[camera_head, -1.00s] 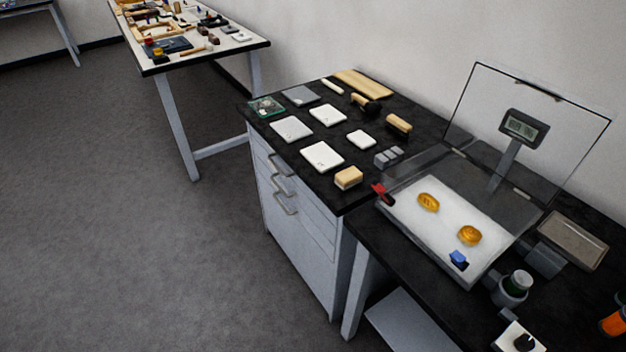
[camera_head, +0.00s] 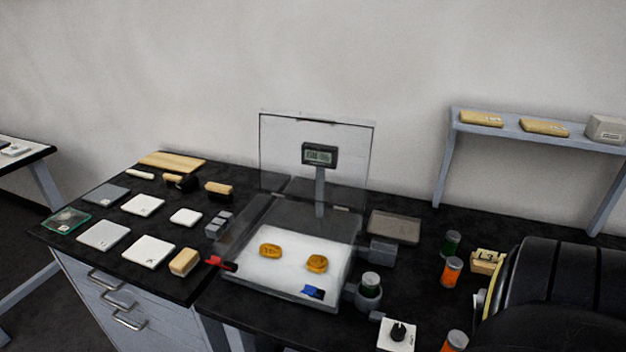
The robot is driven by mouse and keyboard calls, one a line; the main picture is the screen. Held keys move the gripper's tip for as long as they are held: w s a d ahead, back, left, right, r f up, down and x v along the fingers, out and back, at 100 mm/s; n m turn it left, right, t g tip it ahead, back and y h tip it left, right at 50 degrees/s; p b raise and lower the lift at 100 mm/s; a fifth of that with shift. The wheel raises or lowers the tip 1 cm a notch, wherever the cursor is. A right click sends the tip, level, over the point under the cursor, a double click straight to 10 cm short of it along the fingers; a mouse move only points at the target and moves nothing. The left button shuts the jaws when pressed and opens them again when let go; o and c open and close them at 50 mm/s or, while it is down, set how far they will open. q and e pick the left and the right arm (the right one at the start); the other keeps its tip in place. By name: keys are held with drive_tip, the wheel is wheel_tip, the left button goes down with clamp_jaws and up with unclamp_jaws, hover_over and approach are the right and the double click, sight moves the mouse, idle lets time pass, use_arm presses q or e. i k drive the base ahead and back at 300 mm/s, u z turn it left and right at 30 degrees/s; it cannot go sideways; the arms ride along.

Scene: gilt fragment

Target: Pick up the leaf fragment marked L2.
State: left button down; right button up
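Two gold leaf-like fragments lie on a white bed inside a clear-walled tray (camera_head: 262,287) on the black bench. The left gold fragment (camera_head: 270,250) and the right gold fragment (camera_head: 317,263) lie apart from each other. No L2 mark can be read on either. A small wooden block (camera_head: 487,261) at the right bears a label that seems to read L3.
A red clip (camera_head: 221,263) and a blue clip (camera_head: 313,292) sit at the tray. A raised clear lid (camera_head: 282,150) and a display (camera_head: 319,155) stand behind it. White pads (camera_head: 148,251) lie left. Jars and a black rounded object (camera_head: 550,295) crowd the right.

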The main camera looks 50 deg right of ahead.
sight(271, 252)
drive_tip(key=z, duration=1.5)
